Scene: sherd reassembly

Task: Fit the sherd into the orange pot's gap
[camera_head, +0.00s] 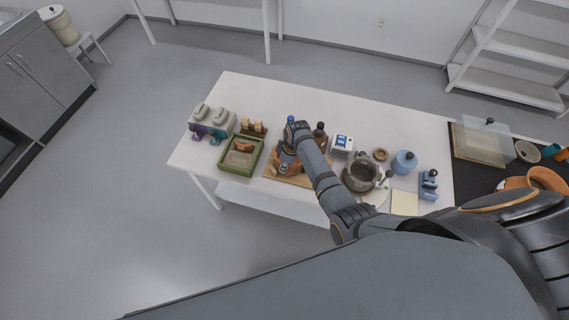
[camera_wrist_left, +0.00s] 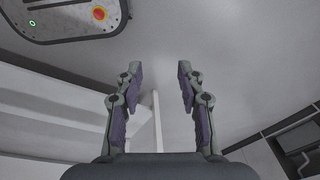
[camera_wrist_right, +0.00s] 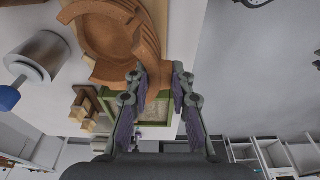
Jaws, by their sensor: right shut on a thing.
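The orange pot (camera_wrist_right: 102,38) stands on the wooden board in the right wrist view, with a broken opening in its wall. My left gripper (camera_wrist_left: 157,75) is open and empty, away from the table.
A green tray (camera_head: 225,161) with an orange-brown piece in it is left of the board (camera_head: 271,171). Right of my arm are a grey pot (camera_head: 358,184), a blue jar (camera_head: 404,162) and a white box (camera_head: 342,144). The table's front left is clear.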

